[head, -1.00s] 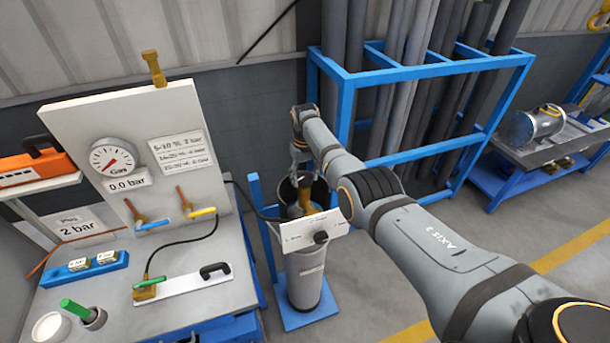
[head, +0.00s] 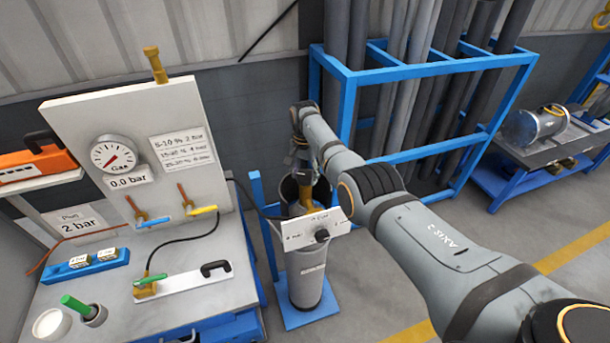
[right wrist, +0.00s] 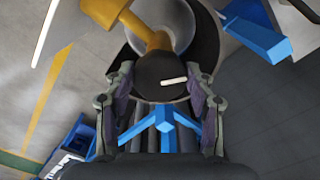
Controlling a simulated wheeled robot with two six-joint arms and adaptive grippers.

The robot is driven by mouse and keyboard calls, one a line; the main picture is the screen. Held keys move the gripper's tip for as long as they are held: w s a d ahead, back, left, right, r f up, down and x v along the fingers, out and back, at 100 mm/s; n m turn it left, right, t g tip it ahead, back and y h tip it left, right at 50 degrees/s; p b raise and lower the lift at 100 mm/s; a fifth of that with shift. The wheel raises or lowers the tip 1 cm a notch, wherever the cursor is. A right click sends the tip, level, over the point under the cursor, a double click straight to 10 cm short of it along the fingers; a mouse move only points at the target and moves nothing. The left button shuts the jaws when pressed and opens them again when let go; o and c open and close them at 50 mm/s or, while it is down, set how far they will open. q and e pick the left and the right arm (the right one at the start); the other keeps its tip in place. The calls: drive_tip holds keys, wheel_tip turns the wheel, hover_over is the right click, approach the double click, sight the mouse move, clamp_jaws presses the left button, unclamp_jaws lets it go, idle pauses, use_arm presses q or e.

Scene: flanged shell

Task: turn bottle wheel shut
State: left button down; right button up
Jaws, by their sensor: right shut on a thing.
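The grey gas bottle (head: 306,280) stands upright on a blue base beside the bench, with a brass valve (head: 306,195) on top inside a dark open collar. My right gripper (head: 303,172) reaches down onto the valve from above. In the right wrist view, its two fingers are shut on the sides of the dark round bottle wheel (right wrist: 152,70), which bears a white mark. The brass valve body (right wrist: 140,28) runs up and left from the wheel. In the head view the wheel is hidden by the gripper. My left gripper is not in view.
A white tilted plate with a black knob (head: 312,230) sits in front of the bottle. The bench panel's gauge (head: 113,156) has a 0.0 bar label. A blue rack (head: 430,70) with grey cylinders stands behind my arm. Open floor lies right of the bottle.

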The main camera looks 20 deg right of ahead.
sight(303, 175)
drive_tip(key=m, duration=0.2)
drive_tip(key=m+b, duration=0.1)
drive_tip(key=m, duration=0.2)
drive_tip(key=shift+w+a+m, duration=0.1)
drive_tip(key=shift+w+m, duration=0.1)
drive_tip(key=shift+m, duration=0.1)
drive_tip(key=m+b, duration=0.1)
drive_tip(key=m, duration=0.4)
drive_tip(key=shift+w+r+m+b, duration=0.1)
drive_tip(key=shift+w+m+b, duration=0.05)
drive_tip(key=shift+m+b, duration=0.2)
drive_tip(key=o, duration=1.2)
drive_tip(key=shift+c, duration=0.2)
drive_tip(key=shift+r, duration=0.25)
wheel_tip(303, 175, up, 12)
drive_tip(key=shift+f, duration=0.25)
